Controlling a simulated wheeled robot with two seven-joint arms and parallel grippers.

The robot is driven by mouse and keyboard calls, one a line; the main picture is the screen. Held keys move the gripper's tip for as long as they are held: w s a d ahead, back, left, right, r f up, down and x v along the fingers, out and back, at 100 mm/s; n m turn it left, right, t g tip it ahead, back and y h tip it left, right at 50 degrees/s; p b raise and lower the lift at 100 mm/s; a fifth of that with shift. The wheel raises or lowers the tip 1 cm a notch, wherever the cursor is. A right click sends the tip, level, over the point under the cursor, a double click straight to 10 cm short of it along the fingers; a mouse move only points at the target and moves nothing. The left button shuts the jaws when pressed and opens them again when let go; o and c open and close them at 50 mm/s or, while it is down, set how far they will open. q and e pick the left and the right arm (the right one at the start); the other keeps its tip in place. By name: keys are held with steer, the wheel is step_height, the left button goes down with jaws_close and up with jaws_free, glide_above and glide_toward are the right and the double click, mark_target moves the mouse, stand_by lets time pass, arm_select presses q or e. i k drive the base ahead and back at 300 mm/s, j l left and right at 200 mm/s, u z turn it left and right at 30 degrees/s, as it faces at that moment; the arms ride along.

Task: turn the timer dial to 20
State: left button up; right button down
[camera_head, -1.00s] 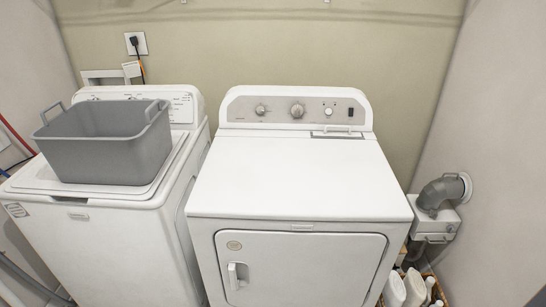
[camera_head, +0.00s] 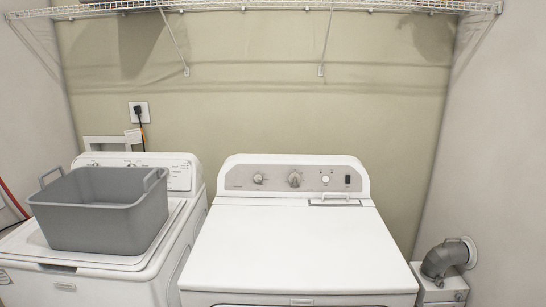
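The white dryer (camera_head: 296,246) stands in the middle of the head view, with a grey control panel (camera_head: 276,187) at its back. The panel has a large round dial (camera_head: 295,179) near its middle and a smaller round dial (camera_head: 258,178) to its left. A small white knob (camera_head: 326,179) and a dark switch (camera_head: 347,180) sit to the right. The dial markings are too small to read, so I cannot tell which dial is the timer or its setting. Neither of my grippers is in view.
A grey basket (camera_head: 105,222) sits on the white washer (camera_head: 149,265) at left. A wire shelf (camera_head: 260,6) spans the wall above. A grey duct elbow (camera_head: 446,257) is at the right wall. The dryer top is clear except for a small lint-screen cover (camera_head: 334,203) at its back.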

mark_target(295, 179)
steer(key=i+l, duration=0.2)
steer(key=l, duration=0.2)
steer(key=i+l, duration=0.25)
steer(key=l, duration=0.2)
steer(key=i+l, duration=0.2)
steer(key=l, duration=0.2)
steer(key=i+l, duration=0.25)
steer(key=l, duration=0.15)
